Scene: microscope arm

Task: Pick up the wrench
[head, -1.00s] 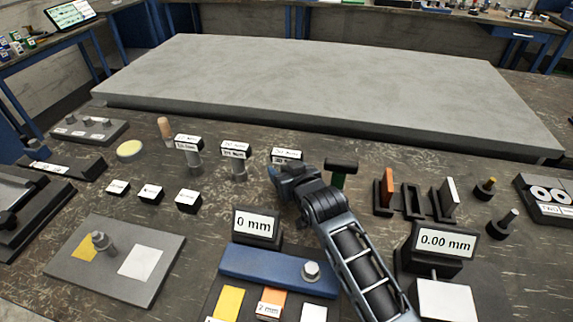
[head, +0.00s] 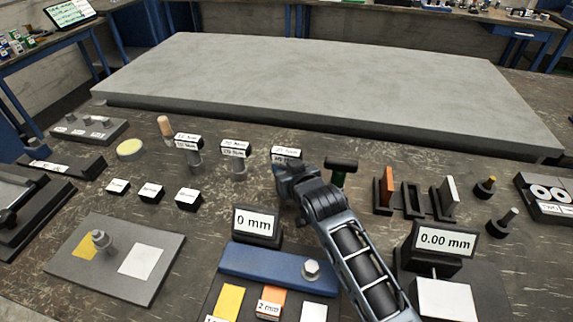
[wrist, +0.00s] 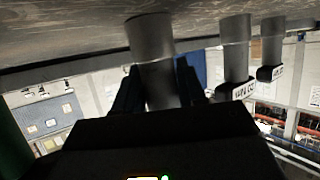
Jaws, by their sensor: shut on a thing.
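Several grey cylindrical posts with black labelled heads stand in a row on the bench; they look like torque wrenches, though only the heads and posts show. The rightmost wrench (head: 286,153) is partly hidden behind my gripper (head: 283,172). In the wrist view, where the bench is at the top, its grey shaft (wrist: 152,40) sits between the two dark fingers of my gripper (wrist: 155,85), which are shut on it. Its upper end is hidden behind the gripper body. The middle wrench (head: 235,150) and the left wrench (head: 188,141) stand free to the left.
A green-stemmed tool with a black top (head: 341,166) stands close to the right of my gripper. A 0 mm display (head: 256,222) and a blue bar (head: 268,262) are nearer. Behind the row lies a large grey slab (head: 310,75). Small labelled blocks (head: 151,193) sit at left.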

